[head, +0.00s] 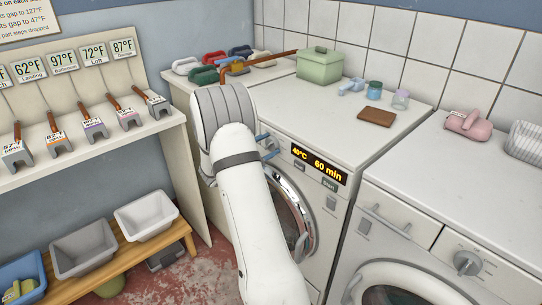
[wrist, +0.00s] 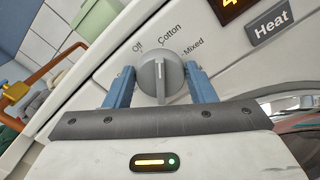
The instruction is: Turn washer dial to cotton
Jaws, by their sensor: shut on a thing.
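The washer's grey round dial (wrist: 160,82) sits on the white panel, in the middle of the wrist view. The labels Off, Cotton (wrist: 172,34) and Mixed are printed around its upper side. A raised ridge crosses the dial's face; I cannot tell exactly which label it points at. My gripper (wrist: 158,72) has one blue finger on each side of the dial and is shut on it. In the head view, my gripper (head: 267,146) reaches the front panel of the left washer (head: 343,110). The dial is hidden there by my arm.
The washer's display (head: 318,165) reads 40°C and 60 min, right of my gripper. A Heat button (wrist: 272,23) lies right of the dial. The round door (head: 290,212) is below. A green box (head: 319,65) and a brown wallet-like object (head: 376,116) rest on top.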

